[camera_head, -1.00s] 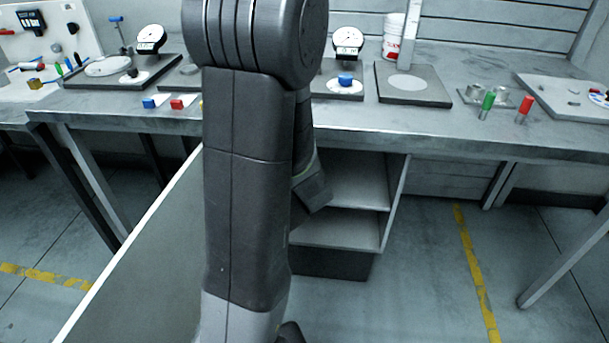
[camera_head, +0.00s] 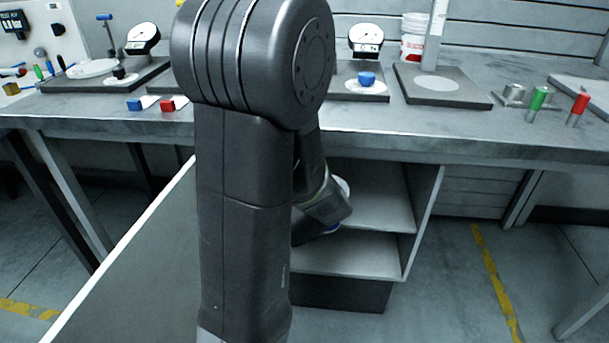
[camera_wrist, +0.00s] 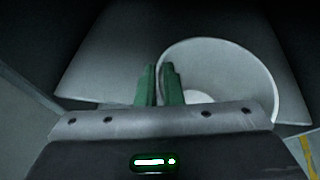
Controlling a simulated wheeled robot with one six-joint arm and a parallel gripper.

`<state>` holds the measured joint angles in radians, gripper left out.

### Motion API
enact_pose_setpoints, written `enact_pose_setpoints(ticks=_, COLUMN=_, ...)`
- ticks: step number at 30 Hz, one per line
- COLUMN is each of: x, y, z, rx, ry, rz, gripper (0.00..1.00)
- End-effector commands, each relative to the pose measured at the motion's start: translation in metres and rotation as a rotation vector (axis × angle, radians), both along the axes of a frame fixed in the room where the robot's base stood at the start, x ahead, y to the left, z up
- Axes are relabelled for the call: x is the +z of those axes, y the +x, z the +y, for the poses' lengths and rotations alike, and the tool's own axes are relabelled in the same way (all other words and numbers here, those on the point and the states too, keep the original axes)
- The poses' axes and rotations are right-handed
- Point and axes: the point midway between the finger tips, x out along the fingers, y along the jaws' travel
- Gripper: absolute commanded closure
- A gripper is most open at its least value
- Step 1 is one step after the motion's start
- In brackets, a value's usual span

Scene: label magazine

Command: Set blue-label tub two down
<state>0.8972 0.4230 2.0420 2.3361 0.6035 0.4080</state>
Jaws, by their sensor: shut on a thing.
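The blue-label tub is white and round, and mostly hidden behind my wrist in the head view; a sliver of its white side (camera_head: 342,186) and a bit of blue (camera_head: 333,229) show beside it. In the wrist view, the open white tub (camera_wrist: 240,62) is seen into from above. My gripper (camera_wrist: 160,85) has its green fingers close together at the tub's left wall, shut on its rim. In the head view, the tub and wrist are in front of the shelf unit under the bench. I cannot tell whether the tub touches a shelf.
The shelf unit has an upper shelf (camera_head: 385,200) and a lower shelf (camera_head: 360,262), with bare areas showing. The grey bench (camera_head: 440,140) runs above it. A red-label bucket (camera_head: 413,45), dial gauges (camera_head: 365,40) and colored blocks (camera_head: 167,106) stand on the bench.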

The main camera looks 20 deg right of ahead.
Motion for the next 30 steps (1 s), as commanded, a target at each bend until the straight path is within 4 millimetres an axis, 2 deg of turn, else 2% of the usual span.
enact_pose_setpoints(ticks=1, x=-0.001, y=0.013, z=-0.005, rx=0.003, ry=0.000, rz=-0.001, gripper=1.00)
enact_pose_setpoints(ticks=3, x=0.000, y=0.028, z=-0.012, rx=0.004, ry=-0.001, rz=0.000, gripper=1.00)
enact_pose_setpoints(ticks=6, x=0.000, y=0.043, z=-0.019, rx=0.002, ry=0.000, rz=-0.001, gripper=1.00)
enact_pose_setpoints(ticks=14, x=0.000, y=0.060, z=-0.027, rx=0.000, ry=0.000, rz=-0.001, gripper=1.00)
enact_pose_setpoints(ticks=20, x=0.000, y=0.090, z=-0.041, rx=0.001, ry=-0.001, rz=-0.001, gripper=1.00)
enact_pose_setpoints(ticks=23, x=-0.017, y=0.089, z=-0.041, rx=-0.001, ry=0.002, rz=0.001, gripper=1.00)
enact_pose_setpoints(ticks=30, x=-0.015, y=0.089, z=-0.041, rx=0.000, ry=0.000, rz=0.000, gripper=1.00)
